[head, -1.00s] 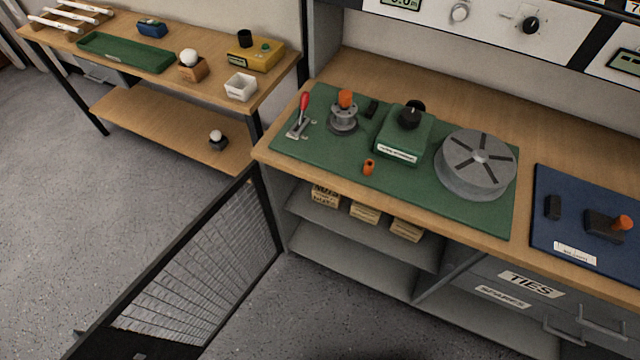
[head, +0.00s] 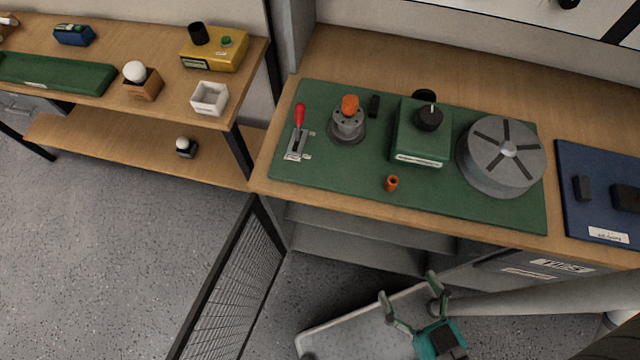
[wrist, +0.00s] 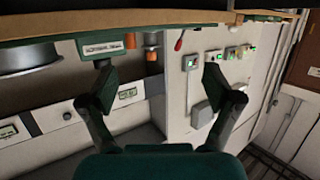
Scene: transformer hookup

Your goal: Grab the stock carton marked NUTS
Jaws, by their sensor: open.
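The carton marked NUTS is not visible in either view now. The shelf (head: 335,228) under the wooden bench shows only in part, and the bench top overhangs it. My gripper (head: 409,288) is in front of the bench at the lower right of the head view, right of the visible shelf opening. Its two fingers are spread and nothing is between them. In the wrist view my gripper (wrist: 156,78) is also open and empty, with the bench edge across the top and no carton in sight.
A black mesh door (head: 235,285) stands open left of the shelves. The bench (head: 355,50) carries a green mat (head: 450,195) with a grey round fixture (head: 502,158). A drawer marked TIES (head: 560,266) is to the right. The floor at left is clear.

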